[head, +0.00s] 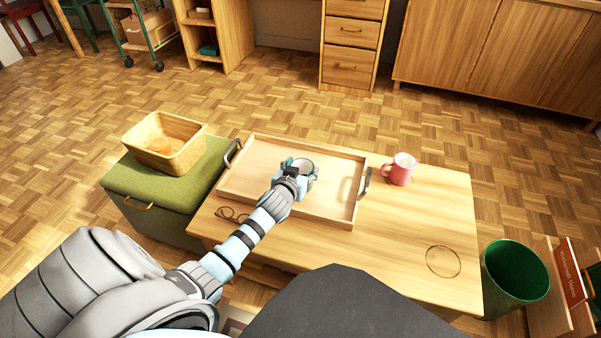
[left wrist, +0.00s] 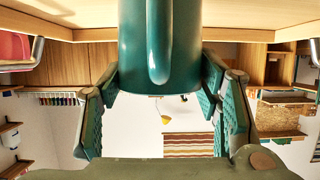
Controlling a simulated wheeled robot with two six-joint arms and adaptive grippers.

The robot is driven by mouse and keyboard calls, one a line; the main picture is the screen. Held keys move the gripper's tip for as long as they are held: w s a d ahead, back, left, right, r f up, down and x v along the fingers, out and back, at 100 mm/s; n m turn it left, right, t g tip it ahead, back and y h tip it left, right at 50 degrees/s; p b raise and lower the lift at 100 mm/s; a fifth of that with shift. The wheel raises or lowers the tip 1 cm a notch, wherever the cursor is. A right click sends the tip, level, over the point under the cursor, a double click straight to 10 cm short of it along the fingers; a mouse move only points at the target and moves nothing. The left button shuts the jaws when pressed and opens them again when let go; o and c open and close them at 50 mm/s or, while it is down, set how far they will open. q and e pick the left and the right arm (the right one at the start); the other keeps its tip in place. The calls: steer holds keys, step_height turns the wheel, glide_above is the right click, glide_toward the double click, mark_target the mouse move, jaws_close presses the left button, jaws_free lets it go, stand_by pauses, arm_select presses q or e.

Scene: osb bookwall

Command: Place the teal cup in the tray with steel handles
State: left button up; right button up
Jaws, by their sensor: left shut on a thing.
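The teal cup (head: 305,164) is at the middle of the wooden tray (head: 248,177) in the head view. The tray has steel handles at its left and right ends and lies on the low table. My left gripper (head: 296,171) is shut on the cup, partly hiding it. In the left wrist view the cup (left wrist: 160,45) sits between the two fingers, with its handle towards the camera. Whether the cup's base touches the tray floor cannot be told. My right gripper is not in view.
A pink mug (head: 400,170) stands just right of the tray. Glasses (head: 231,215) lie at its front left. A wicker basket (head: 165,143) stands on a green ottoman (head: 125,180). A green bin (head: 515,270) is at the right. The table's right front is clear except for a thin ring.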

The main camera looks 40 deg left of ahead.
arm_select(q)
steer(key=shift+r, duration=0.15)
steer(key=shift+f, duration=0.25)
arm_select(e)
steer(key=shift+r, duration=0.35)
arm_select(q)
steer(key=o, duration=1.4)
steer(key=shift+c, duration=0.2)
steer(key=shift+r, duration=0.1)
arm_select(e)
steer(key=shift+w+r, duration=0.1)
arm_select(q)
steer(key=p+v, duration=0.2)
steer(key=v, duration=0.1)
steer(key=p+v, duration=0.1)
steer(key=v, duration=0.2)
steer(key=shift+s+r+p, duration=0.2)
steer(key=shift+r+p, duration=0.15)
steer(key=shift+p, duration=0.05)
steer(key=p+v, duration=0.1)
steer(key=v, duration=0.4)
steer(key=shift+s+d+p, duration=0.2)
steer(key=shift+s+p, duration=0.15)
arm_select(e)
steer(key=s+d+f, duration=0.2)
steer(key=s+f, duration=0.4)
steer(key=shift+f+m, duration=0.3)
arm_select(q)
steer(key=shift+f, duration=0.1)
